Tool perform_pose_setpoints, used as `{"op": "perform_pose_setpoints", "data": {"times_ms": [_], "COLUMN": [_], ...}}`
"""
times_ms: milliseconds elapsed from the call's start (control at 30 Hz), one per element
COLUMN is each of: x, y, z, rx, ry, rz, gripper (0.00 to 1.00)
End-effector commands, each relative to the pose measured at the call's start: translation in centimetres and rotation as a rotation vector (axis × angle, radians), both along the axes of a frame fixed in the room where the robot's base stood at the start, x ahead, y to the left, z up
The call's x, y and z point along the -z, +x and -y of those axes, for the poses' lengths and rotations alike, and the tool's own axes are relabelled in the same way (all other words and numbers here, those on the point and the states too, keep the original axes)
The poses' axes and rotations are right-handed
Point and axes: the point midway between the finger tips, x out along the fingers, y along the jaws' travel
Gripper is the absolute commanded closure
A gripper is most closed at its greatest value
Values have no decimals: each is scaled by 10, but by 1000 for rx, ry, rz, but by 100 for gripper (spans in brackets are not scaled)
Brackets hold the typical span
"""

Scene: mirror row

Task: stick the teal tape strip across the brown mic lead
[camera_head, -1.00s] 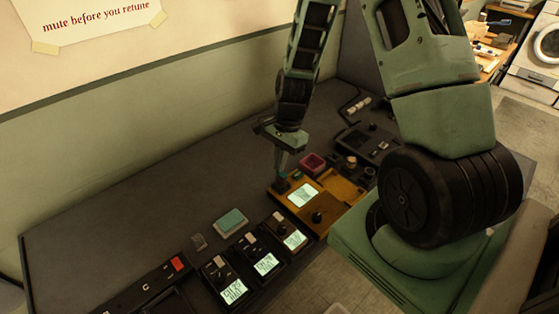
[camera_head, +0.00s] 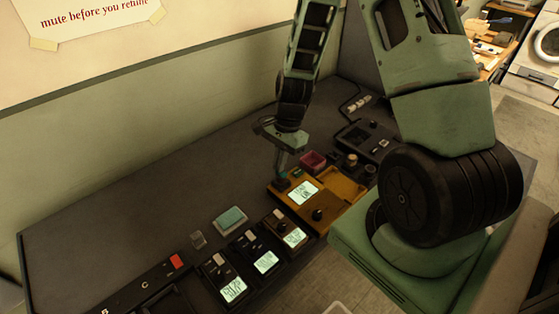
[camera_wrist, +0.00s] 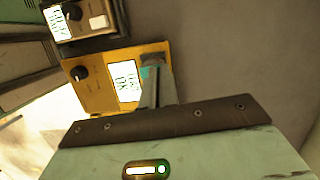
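My gripper (camera_head: 282,173) is low over the left end of the yellow-orange device, pointing down. In the wrist view its fingers (camera_wrist: 153,84) look closed together. A small teal piece, which looks like the teal tape strip (camera_wrist: 149,72), shows at the fingertips; it also shows faintly in the head view (camera_head: 283,175). It is right beside the device's lit screen, and I cannot tell whether it touches the surface. I cannot make out a brown mic lead; the spot under the fingertips is hidden by the gripper.
The yellow-orange device (camera_head: 343,190) has a lit screen and black knob. Several dark units with lit screens (camera_head: 266,262) stand in front. A teal pad in a pale tray (camera_head: 230,220) lies left. The desk's back left is clear.

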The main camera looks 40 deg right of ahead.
Motion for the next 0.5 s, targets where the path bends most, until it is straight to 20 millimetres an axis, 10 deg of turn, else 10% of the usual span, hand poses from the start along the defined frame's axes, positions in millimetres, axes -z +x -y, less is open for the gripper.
{"op": "perform_pose_setpoints", "data": {"times_ms": [367, 500], "x": [0, 0], "y": [0, 0], "z": [0, 0], "rx": [0, 0], "ry": [0, 0], "rz": [0, 0], "gripper": [100, 73]}}
